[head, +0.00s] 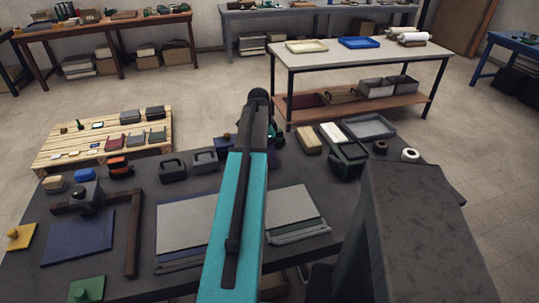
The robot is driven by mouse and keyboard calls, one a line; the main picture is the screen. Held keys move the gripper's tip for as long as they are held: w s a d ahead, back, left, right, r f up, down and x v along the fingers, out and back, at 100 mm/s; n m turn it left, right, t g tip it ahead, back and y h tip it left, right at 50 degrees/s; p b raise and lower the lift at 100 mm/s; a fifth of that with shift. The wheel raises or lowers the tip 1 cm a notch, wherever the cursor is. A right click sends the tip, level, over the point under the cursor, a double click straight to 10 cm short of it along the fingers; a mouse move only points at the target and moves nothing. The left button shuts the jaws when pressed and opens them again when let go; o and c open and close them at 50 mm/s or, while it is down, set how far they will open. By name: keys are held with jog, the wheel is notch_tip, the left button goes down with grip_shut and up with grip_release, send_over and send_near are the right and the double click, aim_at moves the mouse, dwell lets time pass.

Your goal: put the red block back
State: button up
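I cannot clearly make out a red block in the head view. An orange-red item with dark parts (117,166) sits near the back left edge of the dark table (150,215). A dark red flat item (115,142) lies on the pallet behind it. On the table, a blue cloth or mat (75,243) lies beside a brown angled bar (134,235), with a dark knobbed object (88,197) at its back. Grey flat covers (190,222) lie in the middle, with more (292,208) to the right. My turquoise arm link hides part of the table; my gripper does not show.
A yellow knobbed plate (19,237) and a green one (86,289) lie at the left. Black cases (173,170) and a dark green crate (344,158) stand along the back. A wooden pallet (75,140) and white-topped bench (360,57) stand beyond, with open floor between.

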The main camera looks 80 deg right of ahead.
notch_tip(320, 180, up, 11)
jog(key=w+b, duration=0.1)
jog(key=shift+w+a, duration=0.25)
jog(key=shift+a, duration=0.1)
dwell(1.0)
